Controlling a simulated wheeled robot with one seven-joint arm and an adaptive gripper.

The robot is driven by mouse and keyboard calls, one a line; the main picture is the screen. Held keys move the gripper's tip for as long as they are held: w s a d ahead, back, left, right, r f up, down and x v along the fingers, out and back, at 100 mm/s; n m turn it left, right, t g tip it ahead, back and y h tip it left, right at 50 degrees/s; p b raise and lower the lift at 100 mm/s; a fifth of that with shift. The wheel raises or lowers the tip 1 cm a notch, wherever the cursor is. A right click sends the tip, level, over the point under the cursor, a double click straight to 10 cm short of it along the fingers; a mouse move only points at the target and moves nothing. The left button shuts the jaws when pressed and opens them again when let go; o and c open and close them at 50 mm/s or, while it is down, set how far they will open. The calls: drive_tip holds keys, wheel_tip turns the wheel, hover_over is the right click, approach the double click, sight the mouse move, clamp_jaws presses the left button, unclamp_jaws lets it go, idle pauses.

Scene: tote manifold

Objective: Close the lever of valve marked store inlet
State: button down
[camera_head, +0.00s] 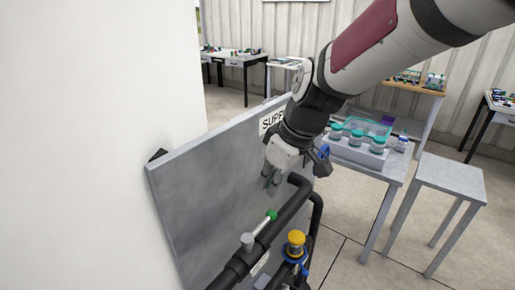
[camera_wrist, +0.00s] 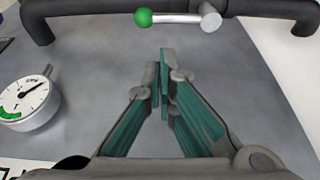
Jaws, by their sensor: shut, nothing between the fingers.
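A valve lever (camera_head: 260,227) with a green ball end and a pale round hub sits on a black pipe (camera_head: 289,208) and lies along it. The lever (camera_wrist: 175,18) also shows at the top of the wrist view, its green ball to the left and its hub to the right. A small white label (camera_head: 260,264) on the pipe is too small to read, so I cannot tell which valve is marked store inlet. My gripper (camera_head: 270,187) is above the panel, beyond the green ball and apart from it. In the wrist view my gripper (camera_wrist: 165,65) is shut and empty.
A grey panel (camera_head: 205,190) stands behind the pipes. Its sign (camera_head: 271,119) reads "SUPP", the rest hidden by my arm. A yellow-topped fitting (camera_head: 296,238) stands right of the lever. A dial gauge (camera_wrist: 28,103) is left in the wrist view. A white wall (camera_head: 95,130) is close left.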

sight(260, 227)
drive_tip(key=x, duration=1)
drive_tip(key=shift+p, duration=0.35)
